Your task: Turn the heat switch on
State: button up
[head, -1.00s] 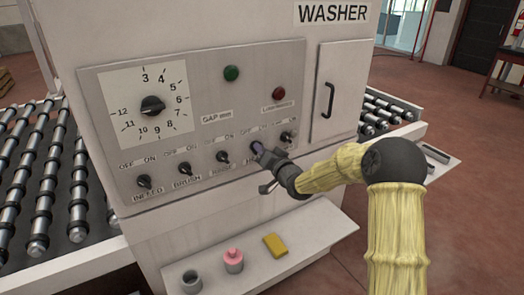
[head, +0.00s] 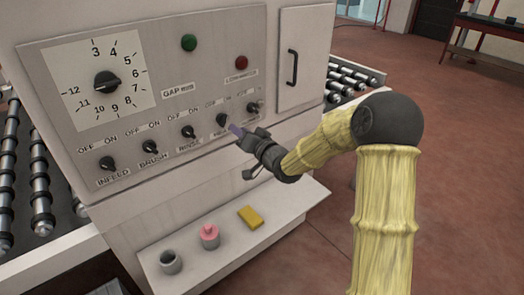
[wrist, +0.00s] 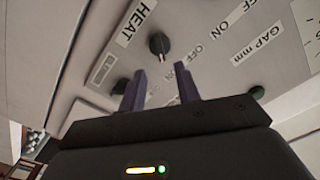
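The heat switch (head: 222,120) is a black rotary knob in the lower row of the washer's control panel, fourth from the left. It also shows in the wrist view (wrist: 159,44), beside the HEAT label (wrist: 137,22). My gripper (head: 237,131) is just in front of and below this knob, apart from it. In the wrist view the two purple fingers (wrist: 160,88) stand apart with nothing between them. In the head view the gripper partly covers the HEAT label.
Neighbouring knobs are rinse (head: 188,132) on the left and another (head: 254,107) on the right. A door handle (head: 292,67) sticks out at upper right.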

jog(key=b+v, duration=0.1)
jog(key=v, duration=0.9)
jog(key=shift+b, duration=0.3)
jog(key=shift+s+d+f, duration=0.1)
jog(key=shift+s+d, duration=0.05)
jog(key=shift+d, duration=0.05)
jog(key=s+d+f+g+h+p, duration=0.3)
jog(key=s+d+f+g+h, duration=0.3)
jog(key=s+d+f+h, duration=0.15)
jog(key=s+d+g+h, duration=0.1)
jog(key=s+g, duration=0.2)
jog(key=s, duration=0.5)
jog(key=s+d+g+h+p, duration=0.1)
jog(key=s+g, duration=0.2)
jog(key=s, duration=0.5)
jog(key=shift+d, duration=0.4)
